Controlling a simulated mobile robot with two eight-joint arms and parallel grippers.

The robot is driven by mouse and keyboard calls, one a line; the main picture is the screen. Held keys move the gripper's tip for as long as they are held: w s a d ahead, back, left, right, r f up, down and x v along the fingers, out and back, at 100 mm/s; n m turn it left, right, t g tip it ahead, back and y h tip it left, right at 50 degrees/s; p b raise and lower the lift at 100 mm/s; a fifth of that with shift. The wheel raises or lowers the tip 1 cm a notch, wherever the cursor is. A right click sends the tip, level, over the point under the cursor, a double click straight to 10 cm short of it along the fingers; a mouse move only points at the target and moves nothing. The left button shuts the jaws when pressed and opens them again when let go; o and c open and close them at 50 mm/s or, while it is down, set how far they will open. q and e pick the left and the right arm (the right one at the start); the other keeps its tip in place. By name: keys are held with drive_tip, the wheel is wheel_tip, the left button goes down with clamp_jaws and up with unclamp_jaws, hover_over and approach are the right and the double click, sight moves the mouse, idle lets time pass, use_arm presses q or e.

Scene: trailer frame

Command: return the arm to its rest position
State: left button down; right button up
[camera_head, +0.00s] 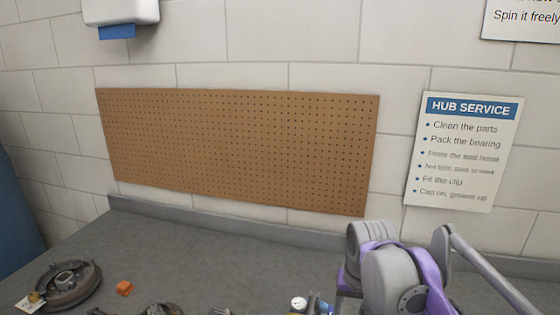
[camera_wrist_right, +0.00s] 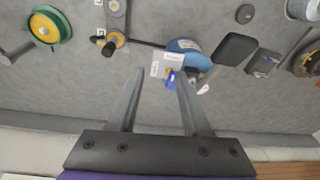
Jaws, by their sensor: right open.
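My right arm (camera_head: 392,275), with grey and purple links, is at the lower right of the head view, in front of the back wall. Its gripper is not visible there. In the right wrist view my right gripper (camera_wrist_right: 160,73) shows two grey fingers spread apart with nothing gripped between them. Beyond the fingertips lie a blue round item (camera_wrist_right: 184,45) and a white label (camera_wrist_right: 160,66) on the grey bench. I cannot tell the height of the fingers over the bench. My left gripper is not in view.
A brown pegboard (camera_head: 240,150) and a hub service sign (camera_head: 463,150) are on the wall. The bench's middle back is clear.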

drive_tip(key=s+f+t, duration=0.1)
drive_tip(key=s+f, duration=0.4)
drive_tip(key=s, duration=0.1)
drive_tip(key=s+d+f+n+t, duration=0.1)
drive_tip(key=s+f, duration=0.4)
drive_tip(key=s, duration=0.1)
drive_tip(key=s+d+f+n+t, duration=0.1)
drive_tip(key=s+f, duration=0.4)
drive_tip(key=s, duration=0.2)
drive_tip(key=shift+d+f, duration=0.15)
drive_tip(key=shift+f, duration=0.15)
